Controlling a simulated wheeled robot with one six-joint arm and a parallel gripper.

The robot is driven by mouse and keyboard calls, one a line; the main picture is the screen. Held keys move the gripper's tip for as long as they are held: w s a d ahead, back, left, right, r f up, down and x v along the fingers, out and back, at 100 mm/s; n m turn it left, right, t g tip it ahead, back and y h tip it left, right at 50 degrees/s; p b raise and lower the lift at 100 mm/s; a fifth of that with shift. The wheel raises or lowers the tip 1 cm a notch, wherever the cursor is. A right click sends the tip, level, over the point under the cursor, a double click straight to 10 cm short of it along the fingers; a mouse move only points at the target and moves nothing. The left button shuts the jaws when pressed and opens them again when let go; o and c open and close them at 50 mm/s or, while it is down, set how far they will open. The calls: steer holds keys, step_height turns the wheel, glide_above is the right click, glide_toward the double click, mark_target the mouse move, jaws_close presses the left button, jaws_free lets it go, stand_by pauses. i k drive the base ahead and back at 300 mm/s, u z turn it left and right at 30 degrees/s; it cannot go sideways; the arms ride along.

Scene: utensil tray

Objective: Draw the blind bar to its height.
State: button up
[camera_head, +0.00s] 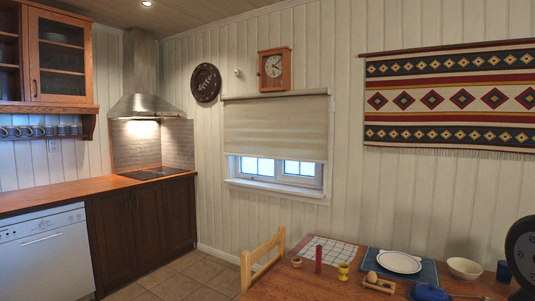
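The beige roller blind (275,125) hangs over the window in the back wall. Its bottom bar (275,160) is roughly level and sits in the lower part of the window, above the sill (275,187). Below the bar, a strip of window panes (265,167) shows with light behind it. My gripper is not in view, and nothing is seen touching the bar.
A wooden table (320,285) in front carries a plate (399,262), a bowl (465,268), a red candle (318,259) and egg cups. A wooden chair (262,260) stands at its left. A dark round object (522,255) cuts in at the right edge. Floor (205,275) is clear at left.

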mark_target(311, 153)
steer(key=u, duration=0.45)
steer(key=k, duration=0.55)
steer(key=u, duration=0.85)
steer(key=i, duration=1.75)
steer(key=u, duration=0.2)
steer(key=i, duration=1.25)
steer(key=z, duration=0.45)
steer(key=i, duration=0.8)
steer(key=z, duration=0.85)
steer(key=i, duration=2.5)
steer(key=z, duration=0.15)
